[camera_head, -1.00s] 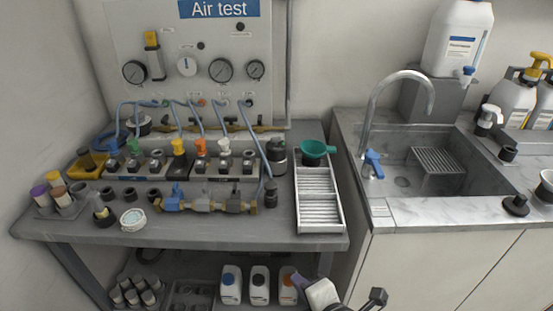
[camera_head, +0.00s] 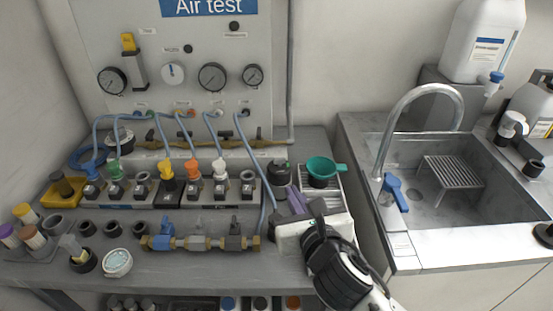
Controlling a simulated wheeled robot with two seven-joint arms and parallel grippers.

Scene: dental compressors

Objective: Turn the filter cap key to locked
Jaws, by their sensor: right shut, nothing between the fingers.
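My right gripper (camera_head: 287,203) reaches in from the lower right over the bench's right end. Its purple fingers are shut and empty, just in front of the dark grey canister with a black top (camera_head: 279,174). The canister may be the filter; I cannot make out a key or its lock marks at this size. The gripper hides the canister's lower front, and I cannot tell whether it touches it. My left gripper is not in view.
A green funnel (camera_head: 326,167) stands at the slatted metal tray (camera_head: 335,200), partly hidden by my right arm. The brass valve manifold (camera_head: 198,243) lies left of the gripper. Blue hoses (camera_head: 258,165) rise behind. A sink (camera_head: 450,205) is at right.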

